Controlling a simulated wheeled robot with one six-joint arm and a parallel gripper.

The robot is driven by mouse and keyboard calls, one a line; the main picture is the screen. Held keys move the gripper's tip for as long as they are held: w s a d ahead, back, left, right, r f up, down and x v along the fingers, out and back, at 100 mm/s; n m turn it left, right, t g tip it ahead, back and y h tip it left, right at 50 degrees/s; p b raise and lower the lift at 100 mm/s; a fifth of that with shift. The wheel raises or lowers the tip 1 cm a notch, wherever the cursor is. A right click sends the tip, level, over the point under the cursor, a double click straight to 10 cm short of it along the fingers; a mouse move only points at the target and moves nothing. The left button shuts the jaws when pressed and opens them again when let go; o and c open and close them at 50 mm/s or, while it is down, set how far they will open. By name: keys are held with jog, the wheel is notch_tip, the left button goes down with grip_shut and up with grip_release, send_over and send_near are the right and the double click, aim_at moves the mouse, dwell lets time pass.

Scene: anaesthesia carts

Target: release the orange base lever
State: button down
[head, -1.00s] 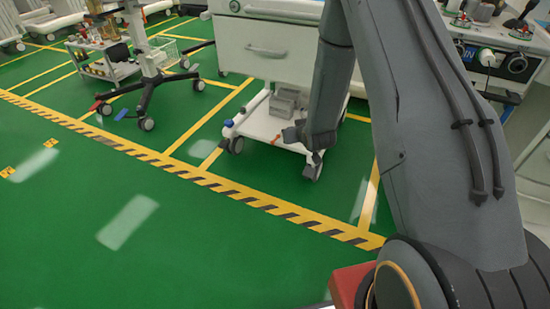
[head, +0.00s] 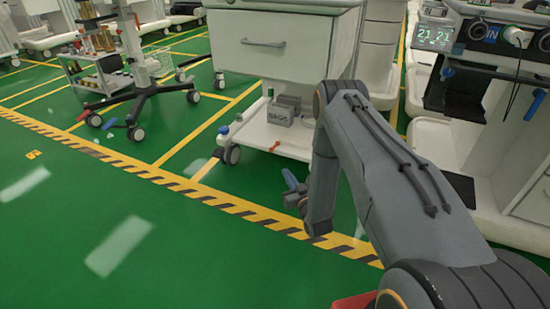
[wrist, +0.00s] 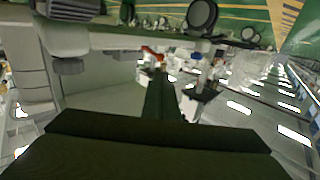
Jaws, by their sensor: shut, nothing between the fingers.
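The orange lever (head: 274,146) is a small bright piece at the front edge of the white cart's low base (head: 250,140). In the wrist view, which looks upside down, an orange piece (wrist: 152,52) shows just beyond the fingertips. My gripper (head: 289,180) is in front of the base, below and slightly right of the lever in the head view. Its fingers are shut and empty. In the wrist view the dark gripper (wrist: 160,74) points toward the orange piece, and a gap or contact cannot be told.
A grey box (head: 284,110) stands on the base. Dark casters (head: 231,154) sit at its left corner. A wheeled stand (head: 135,100) is at the left, and a cart with screens (head: 434,36) at the right. The green floor in front is clear, with a striped line.

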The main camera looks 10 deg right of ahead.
jog(key=b, duration=0.7)
send_near(272, 151)
jog(key=w, duration=0.5)
jog(key=shift+a+f, duration=0.15)
jog(key=shift+a, duration=0.2)
jog(key=shift+w+a, duration=0.1)
jog(key=shift+w, duration=0.6)
jog(key=shift+h, duration=0.3)
